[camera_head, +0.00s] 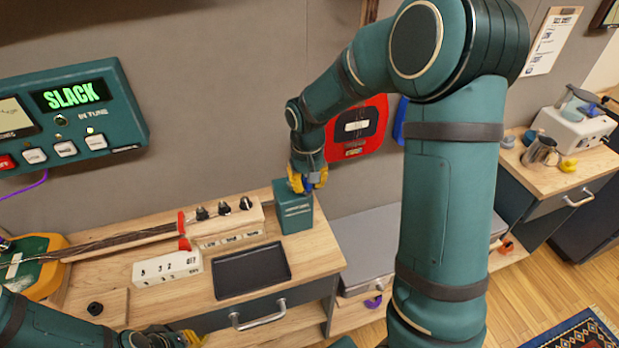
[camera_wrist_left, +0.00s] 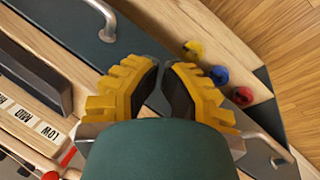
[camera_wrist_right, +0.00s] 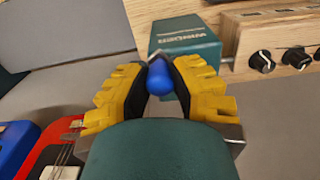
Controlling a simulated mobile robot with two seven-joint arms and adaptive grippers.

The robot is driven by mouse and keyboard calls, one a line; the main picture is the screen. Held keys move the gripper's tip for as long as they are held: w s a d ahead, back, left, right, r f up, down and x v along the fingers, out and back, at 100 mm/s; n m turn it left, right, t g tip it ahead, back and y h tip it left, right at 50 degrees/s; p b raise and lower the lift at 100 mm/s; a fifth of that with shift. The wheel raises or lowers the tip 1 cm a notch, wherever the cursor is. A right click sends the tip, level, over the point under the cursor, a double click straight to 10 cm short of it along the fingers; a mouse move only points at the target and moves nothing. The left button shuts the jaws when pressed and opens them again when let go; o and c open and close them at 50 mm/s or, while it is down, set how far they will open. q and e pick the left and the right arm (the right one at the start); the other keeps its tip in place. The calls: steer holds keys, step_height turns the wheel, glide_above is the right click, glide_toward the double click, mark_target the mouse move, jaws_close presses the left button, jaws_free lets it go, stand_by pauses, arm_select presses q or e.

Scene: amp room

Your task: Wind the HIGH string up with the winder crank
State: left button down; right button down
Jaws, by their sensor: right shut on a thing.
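The dark green winder box (camera_head: 293,206) stands upright on the workbench, against the wall end. It also shows in the right wrist view (camera_wrist_right: 186,38), lettered WINDER. My right gripper (camera_head: 308,182) is shut on its blue crank knob (camera_wrist_right: 160,78), beside the box. The crank arm is hidden. A wooden headstock with black tuner knobs (camera_head: 224,212) lies left of the box, with strings along its neck. The HIGH string cannot be singled out. The wall display (camera_head: 76,95) reads SLACK in green. My left gripper (camera_wrist_left: 163,72) is shut and empty, low over the bench front.
A black tray (camera_head: 251,271) and a white labelled block (camera_head: 167,268) lie on the bench before the neck. A drawer handle (camera_head: 258,315) juts from the front. Red (camera_head: 355,125) and blue cases hang on the wall. Yellow, blue and red knobs (camera_wrist_left: 220,74) show near the left gripper.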

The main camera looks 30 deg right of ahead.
steer(key=shift+s+a+m, duration=0.1)
steer(key=shift+a+m, duration=0.1)
steer(key=shift+m, duration=0.3)
steer(key=c, duration=0.8)
jaws_free()
step_height(320, 180, up, 12)
steer(key=shift+r, duration=0.1)
stand_by(0.3)
